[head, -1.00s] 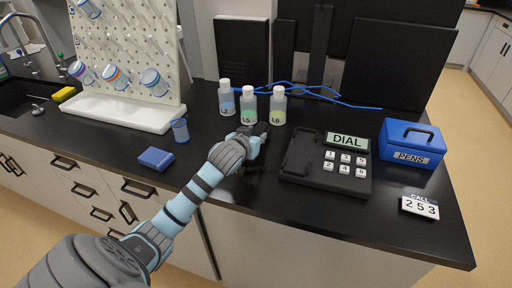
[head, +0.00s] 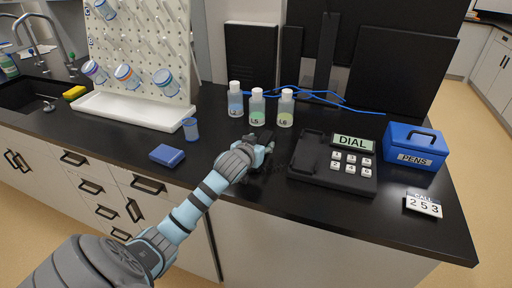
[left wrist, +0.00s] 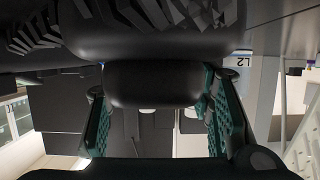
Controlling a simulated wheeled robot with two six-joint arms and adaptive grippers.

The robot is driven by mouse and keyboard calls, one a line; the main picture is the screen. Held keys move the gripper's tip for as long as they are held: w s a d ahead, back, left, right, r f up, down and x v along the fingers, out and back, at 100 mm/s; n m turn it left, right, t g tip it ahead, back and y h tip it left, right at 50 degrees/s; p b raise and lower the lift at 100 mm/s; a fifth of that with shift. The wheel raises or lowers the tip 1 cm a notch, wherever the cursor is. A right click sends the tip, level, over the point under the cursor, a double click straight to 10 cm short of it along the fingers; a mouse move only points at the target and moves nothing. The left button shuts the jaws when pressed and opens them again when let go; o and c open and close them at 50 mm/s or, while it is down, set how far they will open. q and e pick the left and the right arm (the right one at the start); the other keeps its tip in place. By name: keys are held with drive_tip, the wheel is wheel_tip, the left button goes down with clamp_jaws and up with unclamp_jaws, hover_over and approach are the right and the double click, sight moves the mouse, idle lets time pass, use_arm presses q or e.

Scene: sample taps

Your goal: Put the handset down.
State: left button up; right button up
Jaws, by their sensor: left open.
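The telephone base (head: 330,178) is black, with a DIAL sign and white number keys, on the dark counter. The cradle on its left side looks empty. My left gripper (head: 262,152) is just left of the base, low over the counter and in front of the bottles. A dark shape that looks like the handset (head: 263,136) is at its fingers, hard to tell from the black counter. In the left wrist view, the dark rounded handset (left wrist: 150,85) lies between the open teal-padded fingers. Whether it touches the counter is not clear. My right gripper is not in view.
Three labelled bottles (head: 257,108) stand behind the gripper, with blue cables (head: 320,95) behind them. A blue PENS box (head: 413,150) and a 253 call card (head: 423,205) are right of the phone. A blue block (head: 167,155) and cup (head: 190,130) are on the left.

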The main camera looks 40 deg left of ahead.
use_arm(q)
drive_tip(key=p+v, duration=0.2)
drive_tip(key=v, duration=0.9)
drive_tip(key=shift+s+d+r+p, duration=0.1)
drive_tip(key=shift+s+r+p, duration=0.1)
drive_tip(key=shift+p, duration=0.1)
drive_tip(key=shift+s, duration=0.15)
